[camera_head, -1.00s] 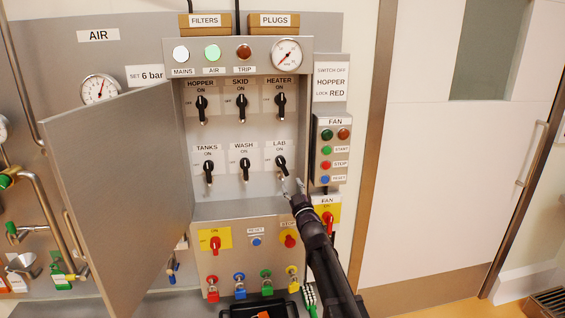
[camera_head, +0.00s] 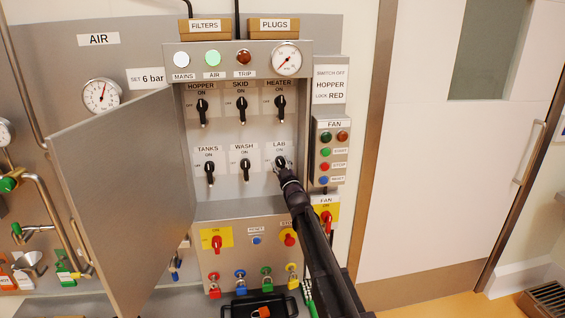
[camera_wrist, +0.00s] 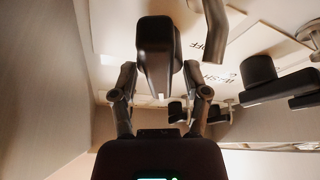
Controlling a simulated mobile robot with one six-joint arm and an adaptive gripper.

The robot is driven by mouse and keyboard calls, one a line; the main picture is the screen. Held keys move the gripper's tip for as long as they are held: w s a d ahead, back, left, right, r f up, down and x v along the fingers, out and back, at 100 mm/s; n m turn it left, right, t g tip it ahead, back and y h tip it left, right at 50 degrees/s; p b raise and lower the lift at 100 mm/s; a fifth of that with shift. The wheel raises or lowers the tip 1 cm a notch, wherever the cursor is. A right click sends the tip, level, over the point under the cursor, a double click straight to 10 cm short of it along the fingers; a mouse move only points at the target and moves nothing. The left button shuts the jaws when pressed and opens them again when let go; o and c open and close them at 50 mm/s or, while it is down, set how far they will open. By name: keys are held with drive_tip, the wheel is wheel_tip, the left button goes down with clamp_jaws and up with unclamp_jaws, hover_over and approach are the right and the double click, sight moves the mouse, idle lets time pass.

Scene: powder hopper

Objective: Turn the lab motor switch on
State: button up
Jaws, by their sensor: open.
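The lab switch (camera_head: 281,161) is a black rotary handle on a pale plate marked LAB and ON, at the lower right of the open cabinet's switch panel. My gripper (camera_head: 279,173) is right at it in the head view, covering the lower part of the handle. In the wrist view the black handle (camera_wrist: 158,48) stands between the two fingers of my gripper (camera_wrist: 160,96). The fingers are open, one on each side of the handle. I cannot tell whether either finger touches it. The exact angle of the handle is partly hidden.
The wash switch (camera_head: 245,166) is close on the left and the heater switch (camera_head: 280,105) is above. The open cabinet door (camera_head: 125,195) stands out at the left. The fan button box (camera_head: 329,152) is just right of the cabinet. Padlocks (camera_head: 240,282) hang below.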

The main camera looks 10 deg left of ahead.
drive_tip(key=c, duration=0.8)
drive_tip(key=shift+m+h, duration=0.3)
drive_tip(key=shift+m, duration=0.1)
drive_tip(key=shift+w+d+r+m+t+h+b, duration=0.1)
drive_tip(key=shift+m+t+h, duration=0.3)
drive_tip(key=shift+m, duration=0.65)
drive_tip(key=shift+s+a+f+m+t+h+b, duration=0.1)
drive_tip(key=shift+m+t+h, duration=0.15)
drive_tip(key=shift+m+h, duration=0.6)
drive_tip(key=shift+w+d+r+m+t+h+b, duration=0.15)
drive_tip(key=shift+m+t, duration=0.2)
drive_tip(key=shift+m, duration=0.95)
drive_tip(key=o, duration=0.8)
